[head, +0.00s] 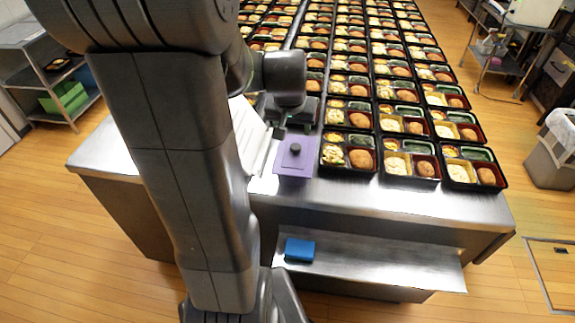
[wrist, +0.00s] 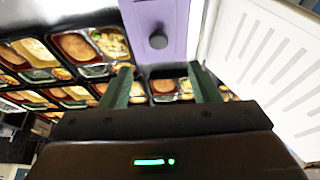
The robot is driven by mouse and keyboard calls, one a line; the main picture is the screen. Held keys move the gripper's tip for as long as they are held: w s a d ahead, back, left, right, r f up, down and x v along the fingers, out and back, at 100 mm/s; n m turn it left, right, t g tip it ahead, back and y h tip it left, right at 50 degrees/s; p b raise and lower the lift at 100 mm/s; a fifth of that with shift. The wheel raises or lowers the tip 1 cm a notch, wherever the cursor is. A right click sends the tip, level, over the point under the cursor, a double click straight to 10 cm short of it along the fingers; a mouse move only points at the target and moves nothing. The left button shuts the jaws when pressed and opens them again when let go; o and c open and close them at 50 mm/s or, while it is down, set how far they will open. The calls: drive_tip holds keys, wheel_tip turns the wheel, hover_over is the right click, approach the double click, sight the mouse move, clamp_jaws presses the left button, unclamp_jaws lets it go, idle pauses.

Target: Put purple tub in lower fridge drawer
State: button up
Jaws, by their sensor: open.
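The purple tub (head: 294,157), with a dark round knob on its lid, sits on the steel counter near its front edge, left of the bento trays. In the wrist view the purple lid (wrist: 176,15) is at the top centre, with its knob just beyond the fingertips. My gripper (wrist: 158,74) is open and empty, its green fingers apart. In the head view it is partly hidden by my arm, just behind the tub. A steel drawer or shelf (head: 390,268) sticks out below the counter; I cannot tell which.
A blue block-like item (head: 300,249) lies at the left of that lower surface. A white ribbed panel (wrist: 272,62) stands close beside the tub; my arm partly hides it in the head view. Rows of filled bento trays (head: 410,180) cover the counter to the right. The counter front (head: 420,204) is bare.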

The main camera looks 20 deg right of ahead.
hover_over(295, 147)
drive_tip(key=s+a, duration=0.1)
drive_tip(key=s, duration=0.1)
drive_tip(key=f, duration=0.6)
drive_tip(key=shift+w+f, duration=0.2)
drive_tip(key=shift+f, duration=0.05)
drive_tip(key=shift+s+p+x, duration=0.2)
drive_tip(key=shift+p+x, duration=0.65)
drive_tip(key=shift+x, duration=1.7)
drive_tip(key=shift+f, duration=0.1)
clamp_jaws()
